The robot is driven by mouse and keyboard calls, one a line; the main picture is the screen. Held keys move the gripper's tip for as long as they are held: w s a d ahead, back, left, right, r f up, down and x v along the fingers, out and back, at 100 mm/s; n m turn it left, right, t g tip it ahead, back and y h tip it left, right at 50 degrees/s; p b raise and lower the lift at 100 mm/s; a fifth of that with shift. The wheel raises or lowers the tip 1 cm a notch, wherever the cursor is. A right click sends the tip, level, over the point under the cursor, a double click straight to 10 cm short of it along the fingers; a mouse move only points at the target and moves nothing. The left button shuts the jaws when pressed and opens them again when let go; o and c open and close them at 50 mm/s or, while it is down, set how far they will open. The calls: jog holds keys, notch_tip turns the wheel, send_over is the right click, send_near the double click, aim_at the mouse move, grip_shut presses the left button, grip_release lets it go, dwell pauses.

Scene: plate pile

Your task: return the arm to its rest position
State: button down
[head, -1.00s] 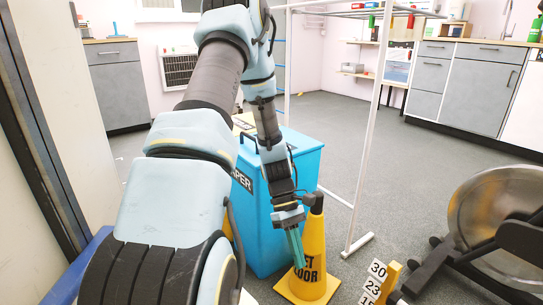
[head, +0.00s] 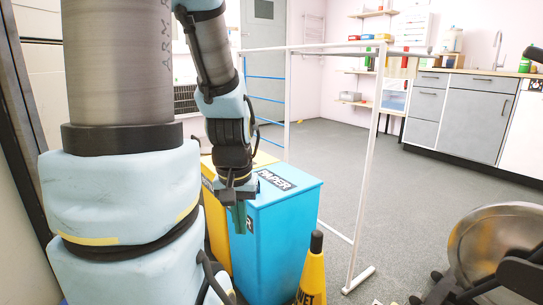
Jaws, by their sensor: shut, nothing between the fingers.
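My gripper (head: 240,217) hangs from my raised arm, left of centre in the head view. Its greenish fingers point down and are shut with nothing between them. It shows in front of the upper left part of a blue bin (head: 289,225) labelled PAPER. I cannot tell whether it touches the bin. My arm covers much of the left side of the view and hides what is behind it.
A yellow wet-floor cone (head: 314,272) stands right of the blue bin. A yellow bin (head: 214,225) is beside the blue one. A white rack frame (head: 368,180) stands behind. A metal drum (head: 497,240) is at lower right. Grey floor (head: 420,205) is open beyond.

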notch_tip(320, 180, up, 35)
jog(key=p, duration=3.3)
jog(key=shift+p, duration=0.4)
